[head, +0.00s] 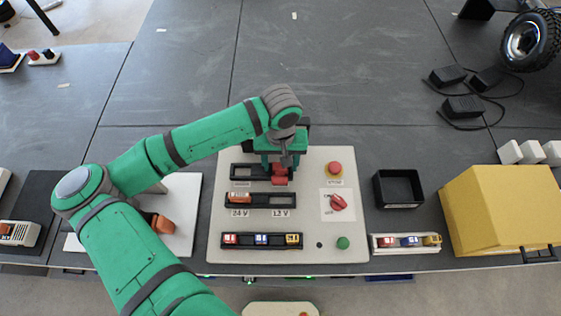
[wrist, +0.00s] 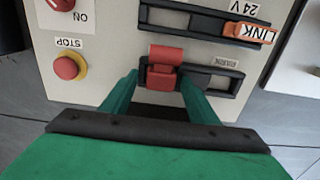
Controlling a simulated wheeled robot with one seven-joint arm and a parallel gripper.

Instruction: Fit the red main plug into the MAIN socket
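The red main plug (wrist: 165,65) stands in the upper black socket strip (wrist: 220,82) of the panel, at the strip's left end in the wrist view. In the head view the plug (head: 280,174) shows at the strip's right end, just below my gripper (head: 279,163). My gripper's green fingers (wrist: 160,82) straddle the plug in the wrist view. A small gap shows on the plug's left side, so the fingers look open around it. How deep the plug sits is hidden.
An orange LINK piece (wrist: 248,32) sits in the neighbouring strip by the 24V label. The red STOP button (head: 334,168), red rotary switch (head: 339,202) and green button (head: 343,243) are on the panel. A black open box (head: 377,190) and yellow box (head: 500,215) stand right.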

